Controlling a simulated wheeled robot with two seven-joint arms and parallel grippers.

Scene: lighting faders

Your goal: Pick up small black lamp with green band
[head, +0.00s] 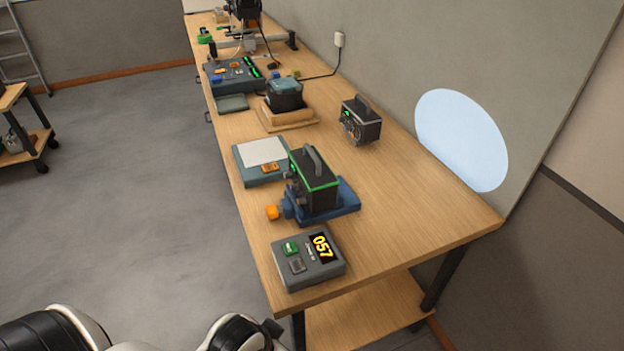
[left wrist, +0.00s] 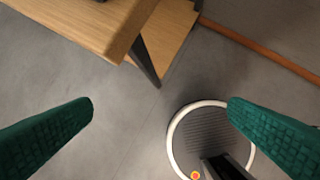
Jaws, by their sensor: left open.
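The small black lamp with a green band (head: 316,182) has a top carry handle and stands upright on a blue stand (head: 347,198) with an orange knob, near the front part of the bench. My left gripper (left wrist: 160,108) shows in the left wrist view as two green-padded fingers, wide apart with nothing between them. It is over the floor, off the bench's near end and away from the lamp. In the head view only links of my arm show at the bottom left. My right gripper is in neither view. The lamp is not in the left wrist view.
The wooden bench (head: 400,223) runs away from me. A grey box reading 057 (head: 308,262) sits in front of the lamp. A teal box (head: 247,175) is behind it. Another dark handled lamp (head: 361,122) stands farther back. The bench's right near part is clear.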

